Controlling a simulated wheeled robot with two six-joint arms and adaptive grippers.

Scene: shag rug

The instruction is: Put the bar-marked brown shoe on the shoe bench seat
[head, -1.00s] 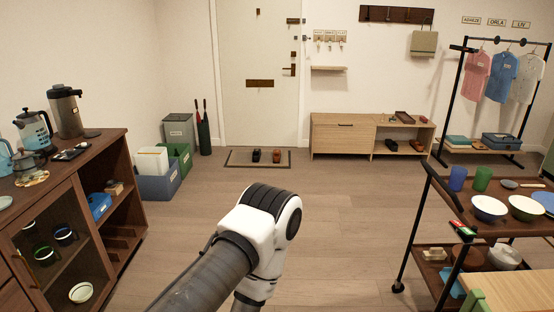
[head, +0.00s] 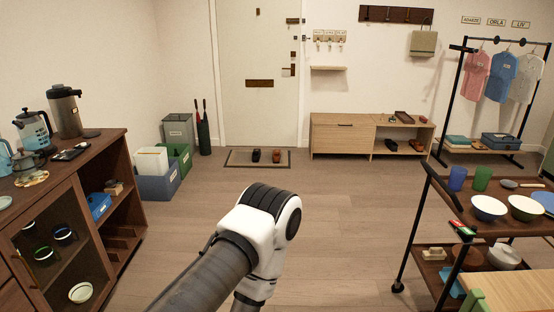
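A brown shoe (head: 277,156) and a black shoe (head: 256,155) stand side by side on the doormat (head: 236,163) in front of the door. They are too small to show any bar mark. The wooden shoe bench (head: 345,135) stands against the back wall to the right of the door. Its seat top (head: 352,119) is bare on the left, with small items on the right. Dark shoes (head: 391,145) sit in its open right cubby. One of my arms reaches up from the bottom middle, far from the shoes. Neither gripper is in view.
A cabinet (head: 128,195) with jugs stands at left, and a two-tier trolley (head: 412,225) with bowls and cups at right. Bins (head: 158,186) and umbrellas (head: 203,130) stand left of the door. A clothes rack (head: 456,95) is at back right. The middle floor is clear.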

